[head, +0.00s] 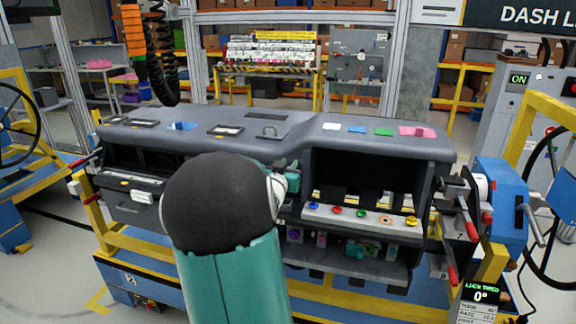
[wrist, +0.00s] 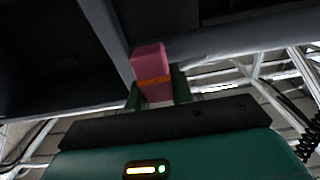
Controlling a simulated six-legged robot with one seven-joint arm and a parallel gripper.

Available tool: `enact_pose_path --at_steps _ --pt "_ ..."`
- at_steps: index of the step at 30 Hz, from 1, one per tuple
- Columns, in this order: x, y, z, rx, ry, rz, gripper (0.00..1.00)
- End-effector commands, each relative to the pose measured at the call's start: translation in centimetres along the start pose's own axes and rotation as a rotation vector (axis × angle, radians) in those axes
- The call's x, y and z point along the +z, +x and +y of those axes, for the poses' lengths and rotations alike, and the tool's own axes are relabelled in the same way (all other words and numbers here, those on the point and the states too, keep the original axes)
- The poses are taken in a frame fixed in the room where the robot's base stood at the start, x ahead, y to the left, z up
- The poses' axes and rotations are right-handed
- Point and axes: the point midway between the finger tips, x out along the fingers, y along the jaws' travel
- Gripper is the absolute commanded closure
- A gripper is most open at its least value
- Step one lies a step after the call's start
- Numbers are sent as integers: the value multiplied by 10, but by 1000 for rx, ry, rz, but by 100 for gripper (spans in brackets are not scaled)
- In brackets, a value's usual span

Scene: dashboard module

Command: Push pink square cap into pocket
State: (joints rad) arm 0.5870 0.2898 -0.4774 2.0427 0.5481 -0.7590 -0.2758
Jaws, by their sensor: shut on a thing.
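In the wrist view, a pink square cap (wrist: 149,58) with an orange band stands between the two dark green fingers of my gripper (wrist: 157,88). My gripper is shut on it. The cap's far end is close to a dark grey panel edge; I cannot tell whether they touch. In the head view, the teal end of my arm (head: 292,178) is at the middle of the dashboard module (head: 250,150), left of the right-hand opening. The fingers and cap are hidden there. I cannot make out the pocket for certain in either view.
A pink piece (head: 417,132) and green, blue and white squares lie on the dashboard's top right. A shelf with several coloured knobs (head: 360,215) sits inside the right opening. Levers with red grips (head: 470,230) stick out at the right. A yellow frame runs below.

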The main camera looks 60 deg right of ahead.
Motion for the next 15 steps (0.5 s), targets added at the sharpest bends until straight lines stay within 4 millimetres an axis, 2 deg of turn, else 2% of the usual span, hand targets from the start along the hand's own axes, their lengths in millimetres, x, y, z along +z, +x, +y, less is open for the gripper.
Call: enact_pose_path --at_steps 7,15 --pt "1 -4 -2 -3 2 -1 98" --pt "21 -4 -2 -3 -2 -3 98"
